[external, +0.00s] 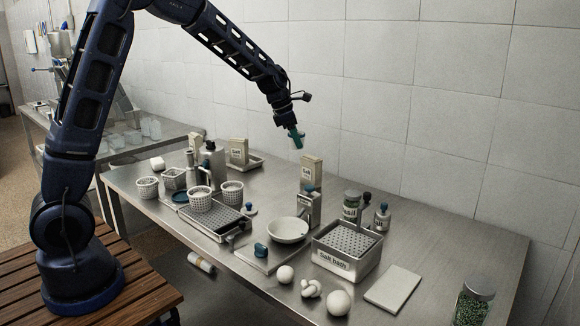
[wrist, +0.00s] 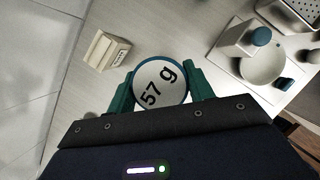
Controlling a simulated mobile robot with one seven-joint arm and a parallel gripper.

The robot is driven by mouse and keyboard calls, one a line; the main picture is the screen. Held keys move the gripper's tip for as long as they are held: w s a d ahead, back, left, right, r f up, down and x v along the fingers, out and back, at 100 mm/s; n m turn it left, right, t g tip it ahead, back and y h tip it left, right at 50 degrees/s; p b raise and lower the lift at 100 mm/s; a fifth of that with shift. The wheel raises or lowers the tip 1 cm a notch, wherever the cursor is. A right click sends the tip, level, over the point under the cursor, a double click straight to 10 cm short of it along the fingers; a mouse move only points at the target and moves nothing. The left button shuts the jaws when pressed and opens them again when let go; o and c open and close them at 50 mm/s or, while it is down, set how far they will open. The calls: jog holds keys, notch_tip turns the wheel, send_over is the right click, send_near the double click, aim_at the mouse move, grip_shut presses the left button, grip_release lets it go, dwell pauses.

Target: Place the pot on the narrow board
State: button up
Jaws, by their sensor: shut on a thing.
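My gripper (wrist: 160,88) is shut on a round pot (wrist: 158,84) with a pale face marked "57 g" and a blue rim. The teal fingers press its two sides. In the external view my gripper (external: 297,138) is high above the table's back part; the pot is hardly visible there. A pale flat board (external: 393,289) lies bare at the table's front right. Another flat board (external: 268,262) lies under the white bowl (external: 287,231). I cannot tell for sure which is the narrow board.
A salt box (external: 311,171) stands below my gripper. A perforated salt bath basket (external: 346,248) stands right of the bowl. Several white round things (external: 338,302) lie in front. Perforated cups (external: 200,199) stand left. A green-filled jar (external: 473,302) stands front right. The tiled wall is behind.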

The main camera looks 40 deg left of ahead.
jog(key=s+d+m, duration=0.2)
jog(key=d+m, duration=0.1)
jog(key=d, duration=1.1)
jog(key=r+m+g+h, duration=0.1)
jog(key=m+g, duration=0.2)
jog(key=m, duration=0.3)
send_over(400, 289)
jog(key=a, duration=0.2)
jog(key=f, duration=1.9)
jog(key=shift+w+d+f, duration=0.1)
jog(key=shift+d+f, duration=0.1)
jog(key=shift+f, duration=0.1)
jog(key=shift+f, duration=0.1)
jog(key=o, duration=1)
